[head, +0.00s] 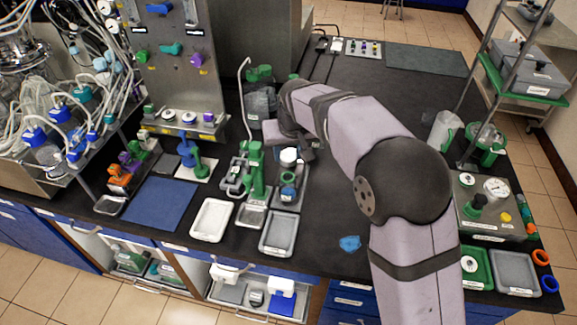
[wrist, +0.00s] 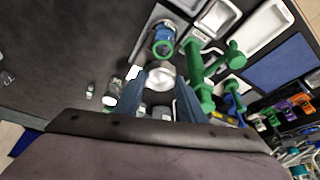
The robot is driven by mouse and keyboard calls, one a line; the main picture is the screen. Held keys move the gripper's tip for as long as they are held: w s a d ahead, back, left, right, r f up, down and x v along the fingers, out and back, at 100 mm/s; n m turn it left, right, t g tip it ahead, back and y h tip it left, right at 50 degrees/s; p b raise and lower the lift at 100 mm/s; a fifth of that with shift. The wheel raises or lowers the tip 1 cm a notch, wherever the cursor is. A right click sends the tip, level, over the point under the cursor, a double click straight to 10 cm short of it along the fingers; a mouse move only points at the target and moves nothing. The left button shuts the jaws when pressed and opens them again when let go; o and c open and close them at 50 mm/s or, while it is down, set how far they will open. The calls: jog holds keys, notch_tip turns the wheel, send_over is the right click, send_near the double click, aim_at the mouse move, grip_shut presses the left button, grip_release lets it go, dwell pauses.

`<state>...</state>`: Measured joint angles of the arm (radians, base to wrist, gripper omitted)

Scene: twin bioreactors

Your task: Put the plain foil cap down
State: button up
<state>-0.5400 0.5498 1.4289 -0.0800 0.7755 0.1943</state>
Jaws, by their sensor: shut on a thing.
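My gripper (wrist: 158,84) shows in the wrist view with its two blue-grey fingers on either side of a shiny silver round cap (wrist: 161,74), the plain foil cap. It is shut on the cap. In the head view my gripper (head: 297,151) reaches down over the bench, behind the green clamp stand. A pale round top (head: 288,156) shows at its fingers, which looks like the same cap.
A green clamp stand (head: 257,170) stands left of my gripper, close to the fingers. A white tray (head: 212,220) and a grey tray (head: 278,233) lie at the bench front. A blue mat (head: 160,203) lies farther left. Dark bench right of the grey tray is mostly clear.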

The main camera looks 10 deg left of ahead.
jog(key=shift+r, duration=0.9)
jog(key=shift+s+a, duration=0.15)
jog(key=shift+a, duration=0.15)
jog(key=s+a+n+g+y+b, duration=0.2)
jog(key=s+a+n+b, duration=0.55)
jog(key=s+a, duration=0.35)
jog(key=s+a+f+n+b, duration=0.1)
jog(key=a+f+b, duration=0.5)
jog(key=a+f, duration=0.2)
jog(key=shift+s+n, duration=0.15)
jog(key=shift+n, duration=0.2)
jog(key=shift+f, duration=5.05)
jog(key=shift+f, duration=0.15)
jog(key=o, duration=1)
